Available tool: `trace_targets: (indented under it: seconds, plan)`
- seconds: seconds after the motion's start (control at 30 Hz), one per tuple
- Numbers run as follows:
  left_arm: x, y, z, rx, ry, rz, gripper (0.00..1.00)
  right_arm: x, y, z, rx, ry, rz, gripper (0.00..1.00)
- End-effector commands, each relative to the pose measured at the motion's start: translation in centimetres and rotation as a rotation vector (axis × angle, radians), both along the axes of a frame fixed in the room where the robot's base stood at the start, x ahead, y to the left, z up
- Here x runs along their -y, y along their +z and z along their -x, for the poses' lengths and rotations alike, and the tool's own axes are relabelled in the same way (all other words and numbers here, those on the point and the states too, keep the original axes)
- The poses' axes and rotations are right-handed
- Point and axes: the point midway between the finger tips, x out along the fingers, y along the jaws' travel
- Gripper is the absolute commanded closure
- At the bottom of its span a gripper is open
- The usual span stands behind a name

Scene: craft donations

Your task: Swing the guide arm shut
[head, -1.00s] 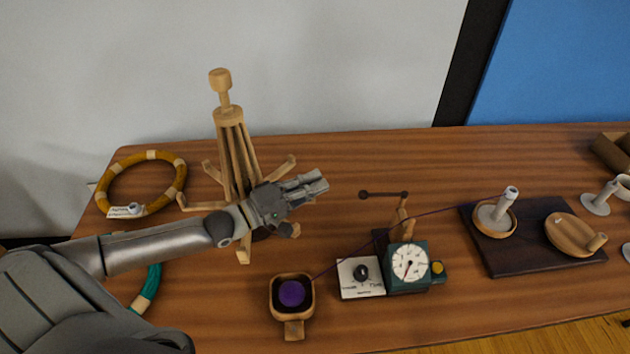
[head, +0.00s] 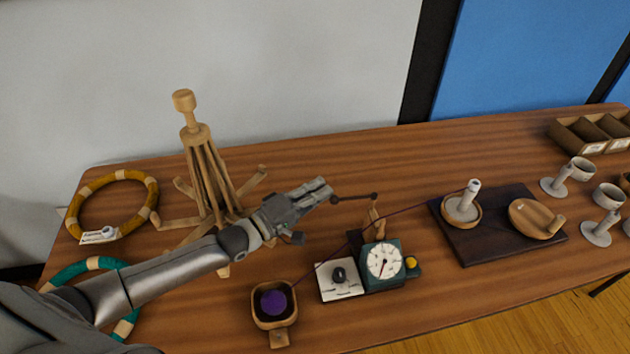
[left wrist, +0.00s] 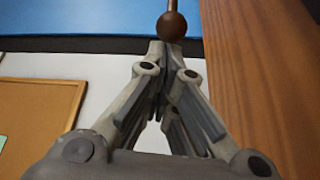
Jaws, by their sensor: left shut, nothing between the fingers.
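The guide arm (head: 354,197) is a thin dark rod with a ball at each end, on top of a wooden post (head: 377,220) behind a green dial counter (head: 381,264). It points left, towards my left gripper (head: 325,188). The left gripper is shut and empty, its tips just left of the rod's left ball. In the left wrist view the brown ball (left wrist: 171,26) shows right beyond the closed fingertips (left wrist: 165,52); I cannot tell whether they touch. A purple yarn runs from a ball in a wooden bowl (head: 257,315) past the post to a spindle (head: 472,192). My right gripper is not in view.
A wooden yarn swift (head: 197,150) stands behind my left forearm. Yellow (head: 148,207) and teal (head: 87,266) yarn rings lie at left. A dark board (head: 480,243) holds the spindle and a wooden dish (head: 535,218). Grey cups and a divided box (head: 570,139) are at right.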

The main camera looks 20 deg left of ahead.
Motion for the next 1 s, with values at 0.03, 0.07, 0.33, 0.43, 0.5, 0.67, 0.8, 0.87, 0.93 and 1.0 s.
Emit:
trace_targets:
  seconds: [0.03,0.07,0.33,0.43,0.5,0.67,0.8,0.87,0.93,1.0]
  plan:
    - [0.0,0.0,0.0,0.001,0.0,0.0,1.0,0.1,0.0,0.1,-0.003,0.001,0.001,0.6]
    - [0.0,0.0,0.0,0.001,0.0,0.0,1.0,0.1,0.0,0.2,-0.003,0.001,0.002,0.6]
    - [0.0,0.0,0.0,0.001,0.002,0.001,1.0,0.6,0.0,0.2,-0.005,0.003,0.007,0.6]
    - [0.0,0.2,0.2,0.001,0.011,0.002,1.0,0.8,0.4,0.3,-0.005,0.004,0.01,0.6]
    - [0.1,0.2,0.4,-0.001,0.024,0.005,1.0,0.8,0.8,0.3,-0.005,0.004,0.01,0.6]
    - [0.2,0.1,0.6,-0.001,0.051,0.002,1.0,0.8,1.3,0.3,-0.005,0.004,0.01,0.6]
    - [0.2,0.2,0.8,0.0,0.067,0.002,1.0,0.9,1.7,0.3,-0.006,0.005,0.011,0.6]
    - [0.2,0.1,0.9,-0.001,0.074,0.003,1.0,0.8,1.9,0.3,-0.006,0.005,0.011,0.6]
    - [0.3,0.2,1.0,-0.001,0.085,0.003,1.0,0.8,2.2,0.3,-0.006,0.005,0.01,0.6]
    - [0.3,0.2,1.2,-0.002,0.101,0.005,1.0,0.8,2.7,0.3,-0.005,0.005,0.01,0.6]
